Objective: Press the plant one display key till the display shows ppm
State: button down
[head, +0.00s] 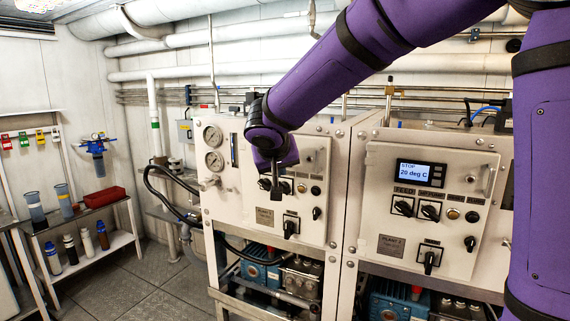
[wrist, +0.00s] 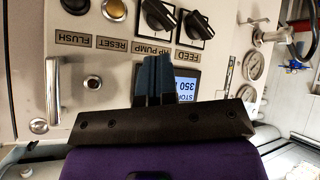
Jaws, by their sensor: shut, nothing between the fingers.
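The plant one panel (head: 257,165) stands left of the plant two panel. Its display (wrist: 187,84) appears upside down in the wrist view, reading STOP and 350; the unit is hidden behind my fingers. In the head view my arm hides this display. My gripper (wrist: 153,60) is shut and empty in front of the panel, over part of the display and below the HP PUMP label. It also shows in the head view (head: 275,192). I cannot tell whether it touches.
Black rotary switches (wrist: 196,24) and a metal handle (wrist: 53,95) stick out near my gripper. The plant two panel (head: 450,205) has a display (head: 415,173) reading STOP, 20 deg C. Gauges (head: 213,137) are at the left. A bottle shelf (head: 90,250) stands far left; the floor between is clear.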

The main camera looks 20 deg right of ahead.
jog(key=shift+w, duration=0.1)
dwell(0.3)
jog(key=shift+w+d, duration=0.2)
jog(key=shift+d, duration=0.1)
jog(key=shift+w+d, duration=0.25)
dwell(0.8)
jog(key=shift+s+a, duration=0.1)
dwell(0.3)
jog(key=shift+s+a, duration=0.45)
jog(key=s+a, duration=0.3)
jog(key=shift+s+a, duration=0.25)
jog(key=shift+a, duration=0.05)
dwell(0.5)
jog(key=shift+d, duration=0.1)
dwell(0.5)
